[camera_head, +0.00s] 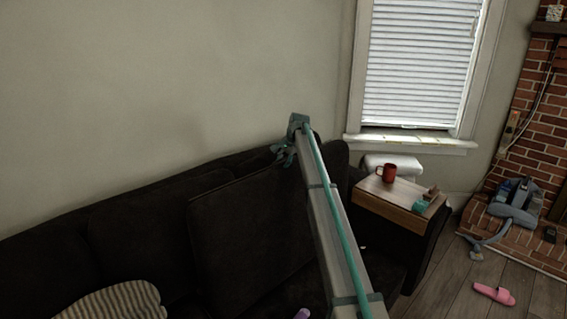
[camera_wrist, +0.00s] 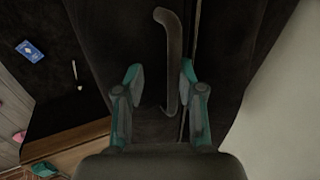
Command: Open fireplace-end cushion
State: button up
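The dark fireplace-end cushion (camera_head: 250,230) is a large back cushion on the sofa, its face standing a little forward of the sofa back. In the wrist view the dark cushion (camera_wrist: 110,35) fills the middle, with a narrow seam along its right side. A curved brown strap or handle (camera_wrist: 173,60) lies on it. My gripper (camera_wrist: 161,72) is open, with one finger on each side of the strap; I cannot tell whether they touch it. In the head view my gripper (camera_head: 283,152) is at the cushion's top edge, partly hidden by my arm.
A wooden armrest tray (camera_head: 395,198) holds a red mug (camera_head: 386,172) and a teal item (camera_head: 420,206). A blue card (camera_wrist: 30,50) lies on the dark seat. A striped pillow (camera_head: 120,300) is at lower left. A pink slipper (camera_head: 494,294) lies on the floor.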

jog(key=shift+d+r, duration=0.1)
jog(key=v, duration=1.1)
jog(key=shift+r, duration=0.4)
jog(key=shift+s, duration=0.15)
